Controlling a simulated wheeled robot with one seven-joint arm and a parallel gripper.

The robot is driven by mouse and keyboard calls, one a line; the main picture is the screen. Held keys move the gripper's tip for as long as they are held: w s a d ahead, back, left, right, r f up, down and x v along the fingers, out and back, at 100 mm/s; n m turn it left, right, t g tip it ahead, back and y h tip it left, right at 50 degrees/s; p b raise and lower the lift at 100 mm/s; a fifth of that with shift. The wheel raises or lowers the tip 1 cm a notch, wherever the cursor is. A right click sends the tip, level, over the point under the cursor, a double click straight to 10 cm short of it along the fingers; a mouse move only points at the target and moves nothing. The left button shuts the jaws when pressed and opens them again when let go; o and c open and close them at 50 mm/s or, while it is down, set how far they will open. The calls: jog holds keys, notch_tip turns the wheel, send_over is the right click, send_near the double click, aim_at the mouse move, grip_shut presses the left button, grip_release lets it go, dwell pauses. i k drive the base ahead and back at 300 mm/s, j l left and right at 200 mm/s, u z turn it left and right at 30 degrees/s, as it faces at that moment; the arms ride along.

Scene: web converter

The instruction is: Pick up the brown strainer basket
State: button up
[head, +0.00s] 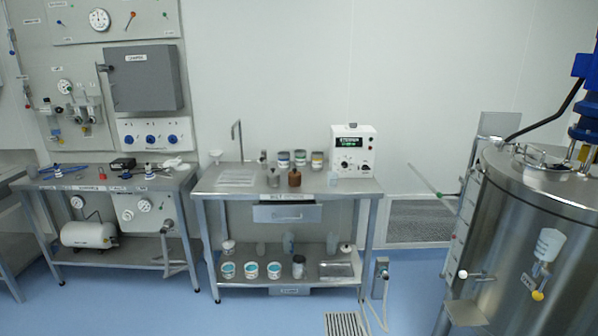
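A small brown vessel (294,178) stands upright on the top of the middle steel table (225,186), near its centre. It is the only clearly brown thing on this table; it is too small in the picture to tell whether it has strainer holes. A grey metal jar (273,178) stands just left of it. My gripper is not in view.
A white instrument box (353,151) stands right of the brown vessel, and several lidded tins (299,158) stand behind it. The lower shelf holds several tubs (251,270). A large steel tank (520,225) stands at the right. Blue floor (410,290) is open in front.

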aim_at(294, 177)
jog(key=i, duration=0.9)
jog(key=i+l+u, duration=0.15)
jog(key=i, duration=0.75)
jog(key=i+l+u, duration=0.1)
jog(key=i+u, duration=0.3)
jog(key=i+l+u, duration=0.25)
jog(key=i+u, duration=0.15)
jog(key=i+l+u, duration=0.65)
jog(key=u, duration=0.15)
jog(key=l, duration=0.1)
